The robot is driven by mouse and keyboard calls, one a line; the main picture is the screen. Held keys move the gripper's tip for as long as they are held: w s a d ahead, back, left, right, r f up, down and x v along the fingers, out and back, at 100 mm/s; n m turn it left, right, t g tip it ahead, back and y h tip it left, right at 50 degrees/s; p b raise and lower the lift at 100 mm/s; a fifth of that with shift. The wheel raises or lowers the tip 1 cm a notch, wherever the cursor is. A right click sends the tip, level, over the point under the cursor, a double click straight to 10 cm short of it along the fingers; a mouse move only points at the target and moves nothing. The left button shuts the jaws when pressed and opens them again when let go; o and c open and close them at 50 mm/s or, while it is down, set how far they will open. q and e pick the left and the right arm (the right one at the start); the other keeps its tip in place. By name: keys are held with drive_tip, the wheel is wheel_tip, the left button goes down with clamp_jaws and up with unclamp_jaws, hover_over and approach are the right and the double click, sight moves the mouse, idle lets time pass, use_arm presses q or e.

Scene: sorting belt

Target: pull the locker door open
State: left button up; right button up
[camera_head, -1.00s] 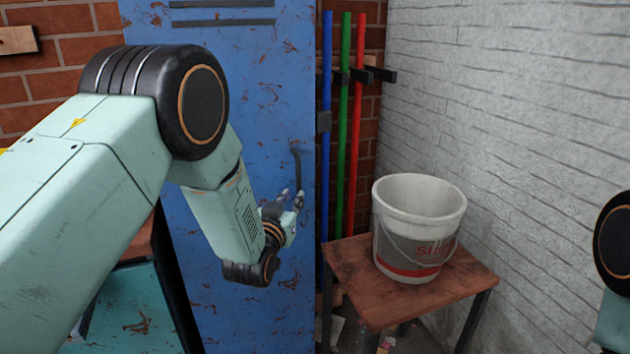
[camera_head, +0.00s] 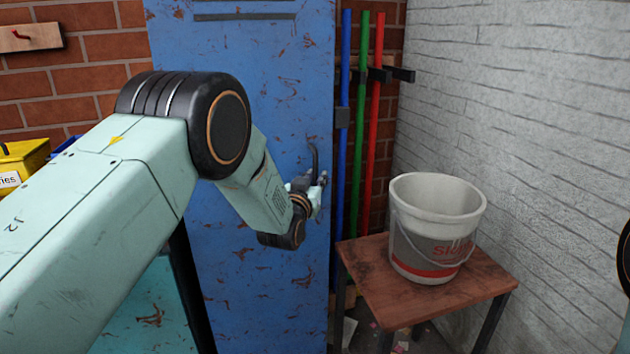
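The blue locker door (camera_head: 245,100) stands upright in the middle left, scratched and rust-marked, with vent slots near its top. It looks closed. Its dark curved handle (camera_head: 314,158) is near the right edge of the door. My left gripper (camera_head: 321,180) is at the lower part of the handle, with its fingers close to it. The fingers are small and partly hidden by the wrist, so I cannot tell whether they touch or grip the handle. Of my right arm only a dark edge shows at the far right; its gripper is out of view.
A wooden stool (camera_head: 395,298) right of the locker bears a white and grey bucket (camera_head: 432,225). Blue (camera_head: 344,140), green (camera_head: 358,140) and red (camera_head: 373,130) poles hang between locker and white wall (camera_head: 510,110). A yellow bin (camera_head: 22,160) is at left.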

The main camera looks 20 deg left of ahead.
use_arm(q)
drive_tip(key=shift+s+r, duration=0.1)
drive_tip(key=shift+c, duration=0.6)
clamp_jaws()
